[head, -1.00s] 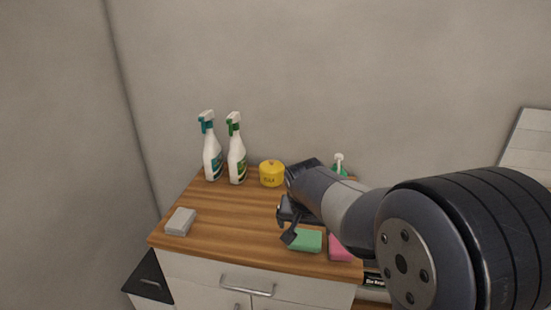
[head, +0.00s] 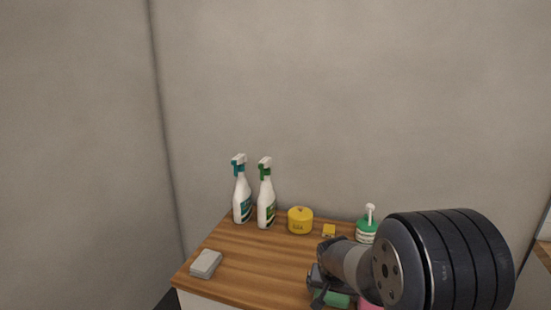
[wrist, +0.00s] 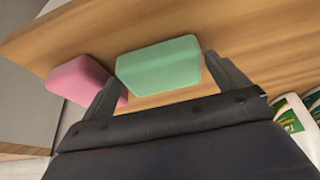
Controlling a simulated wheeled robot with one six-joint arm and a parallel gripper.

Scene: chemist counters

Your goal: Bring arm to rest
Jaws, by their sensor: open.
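My gripper (wrist: 165,90) is open above the wooden counter top (head: 250,266). In the wrist view a green sponge (wrist: 160,65) lies on the counter, showing between and just beyond the two spread fingers. A pink sponge (wrist: 78,80) lies beside it, partly behind one finger. I cannot tell whether the fingers touch either sponge. In the head view my forearm and wrist cover the right part of the counter, and only parts of the green sponge (head: 333,299) and pink sponge (head: 369,305) show.
Two spray bottles, one teal-topped (head: 242,192) and one green-topped (head: 266,197), stand at the back. Right of them are a yellow tin (head: 300,221), a small yellow block (head: 329,231) and a green pump bottle (head: 366,229). A grey sponge (head: 206,263) lies at the front left. The middle-left counter is clear.

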